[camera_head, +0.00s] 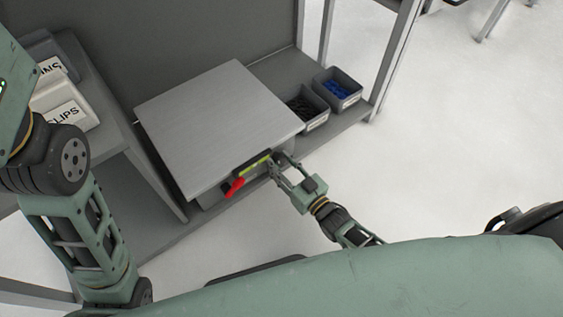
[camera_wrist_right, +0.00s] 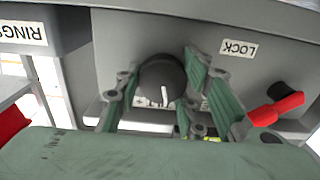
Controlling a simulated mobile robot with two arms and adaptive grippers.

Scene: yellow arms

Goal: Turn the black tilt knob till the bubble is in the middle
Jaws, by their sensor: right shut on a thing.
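The black tilt knob (camera_wrist_right: 162,80) sits on the grey front face of the box in the right wrist view. Its white pointer line points down, towards a partly hidden scale. My right gripper (camera_head: 274,168) is at the front edge of the box, its two green fingers on either side of the knob, shut on it. The yellow-green bubble level (camera_head: 252,164) lies along the front edge, left of the gripper; the bubble is too small to make out. My left arm shows at the left, but its gripper is out of view.
A red lever (camera_head: 233,187) sticks out left of the level; in the wrist view it is beside the LOCK label (camera_wrist_right: 238,48). The flat grey top plate (camera_head: 215,115) is bare. Bins with blue (camera_head: 338,88) and dark parts (camera_head: 305,106) stand to the right.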

